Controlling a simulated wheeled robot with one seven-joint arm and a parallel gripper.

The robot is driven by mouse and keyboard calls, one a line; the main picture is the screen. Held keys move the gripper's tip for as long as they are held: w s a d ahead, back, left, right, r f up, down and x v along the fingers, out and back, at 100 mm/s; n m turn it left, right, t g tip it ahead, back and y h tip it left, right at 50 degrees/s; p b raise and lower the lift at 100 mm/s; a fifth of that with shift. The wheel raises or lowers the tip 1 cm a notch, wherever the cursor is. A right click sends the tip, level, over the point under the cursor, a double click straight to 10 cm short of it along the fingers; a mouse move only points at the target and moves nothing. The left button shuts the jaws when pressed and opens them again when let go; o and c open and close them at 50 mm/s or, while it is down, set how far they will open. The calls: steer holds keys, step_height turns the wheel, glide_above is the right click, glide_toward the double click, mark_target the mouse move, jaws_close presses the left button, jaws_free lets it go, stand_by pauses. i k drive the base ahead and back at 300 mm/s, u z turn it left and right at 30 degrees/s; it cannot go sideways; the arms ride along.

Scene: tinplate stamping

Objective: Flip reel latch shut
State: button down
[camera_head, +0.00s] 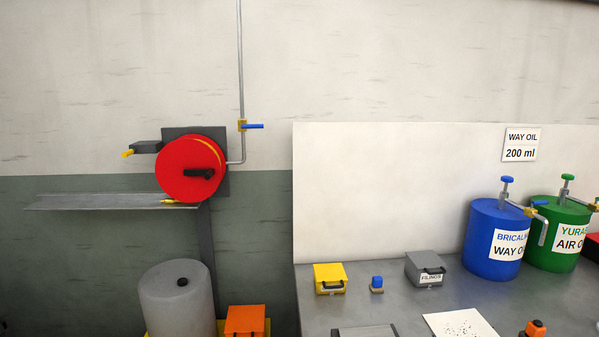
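A red reel (178,180) is mounted on a dark plate (215,135) on the wall at the left. A black handle or crank (199,174) sits on its face. A dark grey arm with a yellow tip (146,147) sticks out to the left of the reel near its top. A small yellow piece (169,201) shows at the reel's lower edge. I cannot tell which of these is the latch, or whether it is open or shut. My gripper is not in view.
A grey shelf (90,202) runs left from under the reel. A pipe with a blue-handled valve (252,126) stands beside it. Below are a pale drum (178,305) and an orange box (245,321). A bench (390,300) at right holds boxes and oil drums (494,225).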

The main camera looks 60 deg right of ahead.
mark_target(131, 151)
steer(key=z, duration=0.9)
steer(key=i, duration=0.45)
steer(key=u, duration=0.05)
steer(key=k, duration=0.45)
steer(key=u, duration=1.85)
steer(key=i, duration=1.9)
